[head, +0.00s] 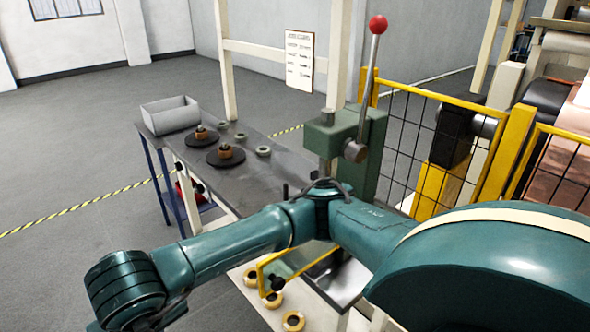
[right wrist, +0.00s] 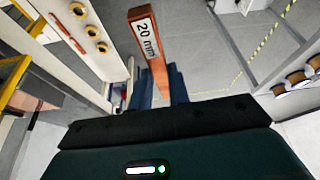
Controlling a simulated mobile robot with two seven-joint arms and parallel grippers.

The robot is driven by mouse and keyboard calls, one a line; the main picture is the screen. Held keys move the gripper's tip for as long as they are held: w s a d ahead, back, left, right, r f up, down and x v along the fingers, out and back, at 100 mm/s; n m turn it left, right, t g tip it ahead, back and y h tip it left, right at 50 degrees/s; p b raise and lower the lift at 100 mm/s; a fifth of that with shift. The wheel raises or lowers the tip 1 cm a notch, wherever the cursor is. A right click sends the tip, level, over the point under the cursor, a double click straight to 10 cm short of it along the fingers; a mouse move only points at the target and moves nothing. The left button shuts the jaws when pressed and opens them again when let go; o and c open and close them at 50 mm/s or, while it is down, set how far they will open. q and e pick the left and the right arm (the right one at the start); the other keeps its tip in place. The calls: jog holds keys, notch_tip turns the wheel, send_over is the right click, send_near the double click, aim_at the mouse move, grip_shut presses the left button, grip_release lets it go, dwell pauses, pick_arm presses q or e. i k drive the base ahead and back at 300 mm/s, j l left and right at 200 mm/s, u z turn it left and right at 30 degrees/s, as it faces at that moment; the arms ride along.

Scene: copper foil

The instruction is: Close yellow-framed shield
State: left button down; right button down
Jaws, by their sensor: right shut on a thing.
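A small yellow frame (head: 262,276) stands beside the bench below the green lever press (head: 345,150); my arm hides part of it, so I cannot tell how far it is open. Larger yellow-framed mesh panels (head: 400,142) stand to the right of the press. In the right wrist view my right gripper (right wrist: 163,90) has blue fingers and is shut on an orange-red bar (right wrist: 135,83) labelled "20 mm". The bar sticks out past the fingers, apart from any frame. My left gripper is not in view.
The dark bench (head: 275,165) carries black discs (head: 226,156), small rings and a grey bin (head: 170,116). The press lever has a red knob (head: 377,24). A copper roll (head: 560,150) is at right. Floor at left is clear.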

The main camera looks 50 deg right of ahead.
aim_at(278, 283)
jog(key=k, duration=0.9)
jog(key=k+z, duration=0.15)
jog(key=z, duration=1.7)
